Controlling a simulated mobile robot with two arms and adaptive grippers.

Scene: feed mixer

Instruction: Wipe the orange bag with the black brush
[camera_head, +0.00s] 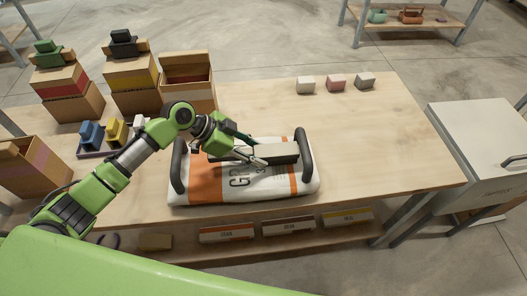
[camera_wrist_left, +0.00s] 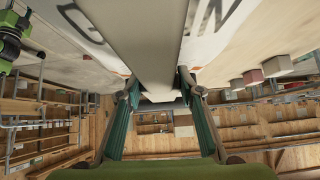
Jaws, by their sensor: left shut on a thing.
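The bag (camera_head: 210,186), white with orange bands and dark lettering, lies flat on the wooden table, with a dark curved handle at each end. My left gripper (camera_head: 258,157) is over the middle of the bag. It is shut on a grey bar-shaped thing (camera_head: 279,153) that lies across the bag's upper side. In the left wrist view this grey bar (camera_wrist_left: 146,40) runs out from between the fingers (camera_wrist_left: 157,90), with the lettering on both sides. I cannot tell for sure whether it is the black brush, or whether it touches the bag. My right gripper is not in view.
A tray (camera_head: 92,153) with blue, yellow and white things stands left of the bag. Cardboard boxes (camera_head: 189,82) stand behind it. Three small blocks (camera_head: 336,82) sit at the back. The table's right part is clear. A white cabinet (camera_head: 480,135) stands to the right.

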